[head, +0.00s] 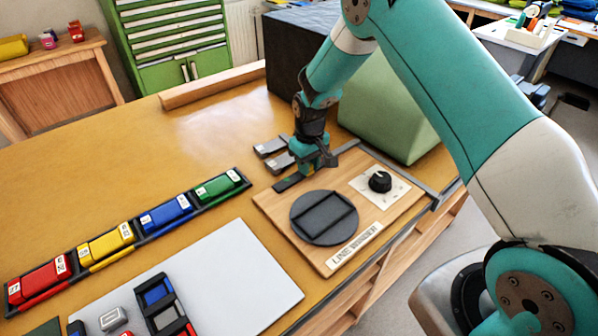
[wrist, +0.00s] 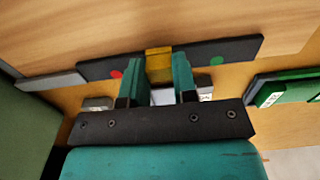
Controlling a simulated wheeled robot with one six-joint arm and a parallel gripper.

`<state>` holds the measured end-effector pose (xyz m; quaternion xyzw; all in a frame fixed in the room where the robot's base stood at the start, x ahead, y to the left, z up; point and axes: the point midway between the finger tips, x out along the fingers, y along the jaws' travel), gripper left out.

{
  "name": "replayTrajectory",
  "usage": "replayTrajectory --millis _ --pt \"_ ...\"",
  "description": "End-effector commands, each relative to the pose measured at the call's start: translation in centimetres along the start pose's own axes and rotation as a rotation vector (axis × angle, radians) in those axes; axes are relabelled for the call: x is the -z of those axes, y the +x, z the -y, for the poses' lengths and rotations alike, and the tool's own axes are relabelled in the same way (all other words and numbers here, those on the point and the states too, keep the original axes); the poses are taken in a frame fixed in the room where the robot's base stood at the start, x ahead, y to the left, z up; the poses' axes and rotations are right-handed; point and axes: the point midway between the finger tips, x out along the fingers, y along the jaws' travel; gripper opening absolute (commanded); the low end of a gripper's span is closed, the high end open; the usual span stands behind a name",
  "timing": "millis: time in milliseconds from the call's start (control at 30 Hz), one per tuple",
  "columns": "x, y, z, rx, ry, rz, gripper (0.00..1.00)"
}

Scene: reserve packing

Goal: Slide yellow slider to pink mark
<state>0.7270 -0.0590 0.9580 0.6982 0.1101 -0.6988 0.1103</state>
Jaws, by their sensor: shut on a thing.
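The yellow slider (wrist: 159,64) sits on a dark rail (wrist: 238,50) in the wrist view. My gripper (wrist: 157,76) is shut on the yellow slider, with a teal finger on each side. A red mark (wrist: 115,74) shows on the rail left of the slider, and a green mark (wrist: 218,61) shows to its right. I see no pink mark; part of the rail is hidden behind the slider and fingers. In the head view, my gripper (head: 308,168) is over the rail (head: 288,183), at the back of the wooden board, and hides the slider.
The wooden board (head: 282,216) also holds a dark round disc (head: 324,217) and a black knob (head: 380,181). A green box (head: 385,110) stands close behind. Grey blocks (head: 270,147) lie left of my gripper. A tray of coloured blocks (head: 240,174) lies to the left.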

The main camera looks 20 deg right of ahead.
Motion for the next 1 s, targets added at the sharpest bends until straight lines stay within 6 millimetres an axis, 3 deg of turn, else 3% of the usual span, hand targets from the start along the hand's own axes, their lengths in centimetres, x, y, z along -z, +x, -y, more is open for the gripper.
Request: replayTrajectory --millis 200,233,333,733,867,1000 --pt "0.1 -0.1 0.0 0.0 -0.001 -0.002 0.0" --pt "0.0 -0.1 0.0 0.0 -0.001 -0.002 0.29" --pt "0.0 -0.1 0.1 0.0 -0.001 -0.002 0.52" --pt "0.1 -0.7 0.1 0.0 -0.002 -0.004 0.52" --pt "0.1 -2.8 0.1 -0.001 -0.001 -0.006 0.52" --pt "0.1 -6.2 0.1 -0.001 -0.001 -0.008 0.52"
